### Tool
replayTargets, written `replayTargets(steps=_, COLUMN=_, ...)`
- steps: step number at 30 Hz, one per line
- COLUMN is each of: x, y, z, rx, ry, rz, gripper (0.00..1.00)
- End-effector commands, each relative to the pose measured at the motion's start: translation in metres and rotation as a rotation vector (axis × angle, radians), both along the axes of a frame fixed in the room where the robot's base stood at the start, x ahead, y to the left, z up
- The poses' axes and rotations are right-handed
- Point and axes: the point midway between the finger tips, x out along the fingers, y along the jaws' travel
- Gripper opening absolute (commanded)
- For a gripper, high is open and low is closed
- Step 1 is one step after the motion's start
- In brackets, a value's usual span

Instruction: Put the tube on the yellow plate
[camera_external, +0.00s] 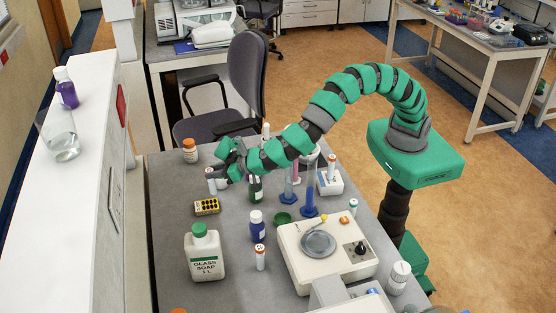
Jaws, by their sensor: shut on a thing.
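My gripper (219,174) is at the left end of the green arm, low over the grey table's back left part. It is shut on a small white tube (211,184), which stands roughly upright at the fingertips. The yellow plate (207,206) has dark wells and lies flat on the table just below the tube in the picture. I cannot tell the exact gap between the tube's lower end and the plate or table.
A soap bottle (205,257), a blue bottle (257,228) and an orange-capped tube (260,259) stand nearer. Blue cylinders (309,202) and a white device (325,260) occupy the right.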

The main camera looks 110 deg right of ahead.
Motion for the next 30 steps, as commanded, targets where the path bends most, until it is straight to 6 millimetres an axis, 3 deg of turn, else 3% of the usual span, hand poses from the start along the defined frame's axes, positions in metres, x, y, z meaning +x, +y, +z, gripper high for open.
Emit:
replayTargets(steps=6, x=0.041, y=-0.025, z=0.011, rx=-0.003, ry=-0.022, rz=0.021, gripper=0.0)
replayTargets(steps=12, x=0.056, y=-0.032, z=0.015, rx=-0.008, ry=-0.031, rz=0.038, gripper=0.0)
replayTargets(steps=21, x=0.056, y=-0.033, z=-0.032, rx=-0.009, ry=-0.029, rz=0.04, gripper=0.0)
replayTargets(steps=30, x=0.056, y=-0.033, z=-0.054, rx=-0.008, ry=-0.031, rz=0.04, gripper=0.0)
